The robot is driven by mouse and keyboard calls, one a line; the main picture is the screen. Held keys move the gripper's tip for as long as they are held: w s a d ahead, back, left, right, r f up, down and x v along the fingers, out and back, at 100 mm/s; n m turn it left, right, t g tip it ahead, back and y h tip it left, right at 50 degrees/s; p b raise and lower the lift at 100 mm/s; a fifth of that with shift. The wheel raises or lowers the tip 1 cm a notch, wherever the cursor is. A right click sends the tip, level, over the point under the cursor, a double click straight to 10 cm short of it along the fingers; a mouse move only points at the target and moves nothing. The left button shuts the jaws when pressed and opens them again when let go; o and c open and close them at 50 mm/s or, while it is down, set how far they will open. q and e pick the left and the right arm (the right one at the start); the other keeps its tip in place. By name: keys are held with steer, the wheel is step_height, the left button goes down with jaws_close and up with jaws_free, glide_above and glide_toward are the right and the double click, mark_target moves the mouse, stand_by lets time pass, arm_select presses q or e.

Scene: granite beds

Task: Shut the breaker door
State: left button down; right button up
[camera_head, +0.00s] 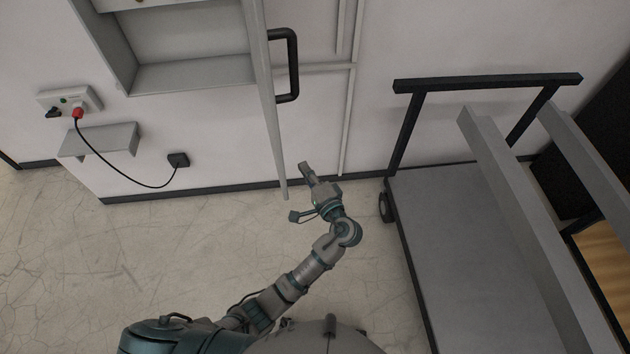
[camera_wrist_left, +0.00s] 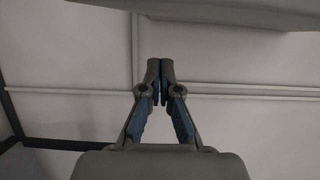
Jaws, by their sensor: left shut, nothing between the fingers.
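The breaker door (camera_head: 266,95) stands open in the head view, seen nearly edge-on, swung out from the right side of the grey breaker box (camera_head: 190,75). A black handle (camera_head: 292,65) is on its right face. My left gripper (camera_head: 305,168) is to the right of the door's lower end, apart from it in the picture. In the left wrist view the fingers of my left gripper (camera_wrist_left: 160,68) are together and hold nothing. A grey edge, perhaps the door (camera_wrist_left: 220,12), crosses the top of that view. My right gripper is not in view.
A flat cart (camera_head: 460,240) with a black push bar stands at the right, carrying long grey beams (camera_head: 510,190). Floor left of my arm is clear.

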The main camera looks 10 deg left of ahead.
arm_select(q)
steer(key=a, duration=0.1)
steer(key=a+p, duration=0.1)
steer(key=a, duration=0.3)
steer(key=shift+w, duration=0.3)
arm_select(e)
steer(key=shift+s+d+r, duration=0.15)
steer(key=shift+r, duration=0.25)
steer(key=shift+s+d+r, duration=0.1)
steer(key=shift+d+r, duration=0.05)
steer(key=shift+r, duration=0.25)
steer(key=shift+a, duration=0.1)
